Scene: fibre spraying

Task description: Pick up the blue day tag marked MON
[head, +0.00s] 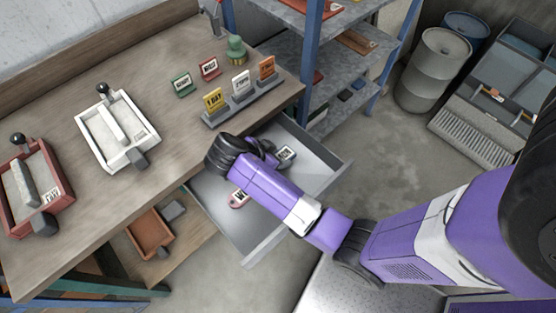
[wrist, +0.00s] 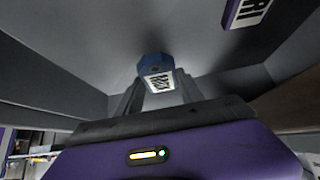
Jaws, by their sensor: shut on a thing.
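A blue tag (wrist: 155,72) with a white label shows in the wrist view, between the fingers of my gripper (wrist: 158,92). Its lettering is dark and looks like MON, but is too small to read surely. My gripper is shut on it, inside the open grey drawer (head: 322,163). In the head view my purple arm and wrist cover the fingers and the blue tag.
A dark purple tag (wrist: 247,12), its label ending in RI, is at the wrist view's upper right. In the head view, a tag with a white label (head: 287,153) and a pinkish tag (head: 238,200) lie in the drawer. A grey tag rack (head: 246,107) stands on the bench above.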

